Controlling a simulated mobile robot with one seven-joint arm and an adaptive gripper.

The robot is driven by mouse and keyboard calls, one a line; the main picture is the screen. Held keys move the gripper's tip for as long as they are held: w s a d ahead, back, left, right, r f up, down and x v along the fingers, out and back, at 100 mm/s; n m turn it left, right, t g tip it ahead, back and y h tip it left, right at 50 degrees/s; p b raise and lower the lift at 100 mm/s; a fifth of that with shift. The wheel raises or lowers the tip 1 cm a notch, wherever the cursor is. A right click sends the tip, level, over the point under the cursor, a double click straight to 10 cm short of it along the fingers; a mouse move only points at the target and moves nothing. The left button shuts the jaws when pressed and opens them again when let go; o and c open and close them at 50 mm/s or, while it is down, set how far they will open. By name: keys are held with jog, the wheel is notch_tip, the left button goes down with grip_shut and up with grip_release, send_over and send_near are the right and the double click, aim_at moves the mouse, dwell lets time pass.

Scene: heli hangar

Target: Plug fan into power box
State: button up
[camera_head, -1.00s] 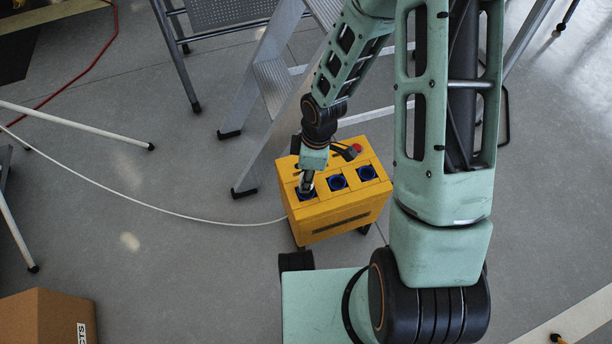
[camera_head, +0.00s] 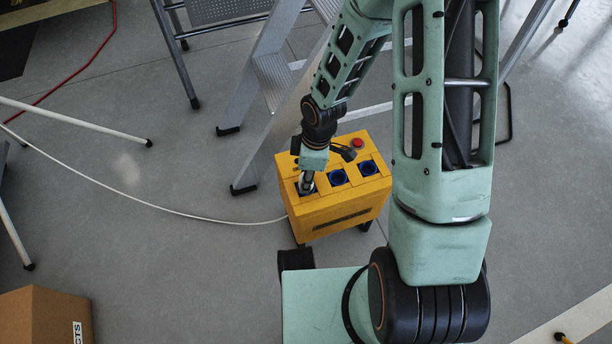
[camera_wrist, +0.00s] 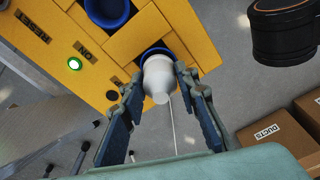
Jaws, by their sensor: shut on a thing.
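The yellow power box (camera_head: 340,215) stands on the floor, with blue sockets in its top. My gripper (camera_head: 306,187) is over the socket nearest its left end. In the wrist view my gripper (camera_wrist: 158,80) is shut on the white plug (camera_wrist: 158,76), one finger on each side. The plug's far end is at the blue-rimmed socket (camera_wrist: 150,52) and overlaps its opening; how deep it sits I cannot tell. The other two sockets, such as the middle one (camera_head: 338,177), look empty. The fan itself is not identifiable here.
A white cable (camera_head: 150,205) runs across the floor to the box's left side. A stepladder (camera_head: 265,100) stands close behind the box. A green lamp (camera_wrist: 74,64) glows on the box, which has a red button (camera_head: 358,142). A cardboard box (camera_head: 45,315) sits at lower left.

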jog(key=shift+f, duration=0.35)
jog(key=o, duration=1.3)
jog(key=shift+r, duration=0.1)
jog(key=o, duration=0.4)
jog(key=shift+o, duration=0.2)
notch_tip(320, 180, up, 11)
jog(key=p, duration=0.9)
jog(key=shift+r+p, duration=0.1)
jog(key=shift+p, duration=0.3)
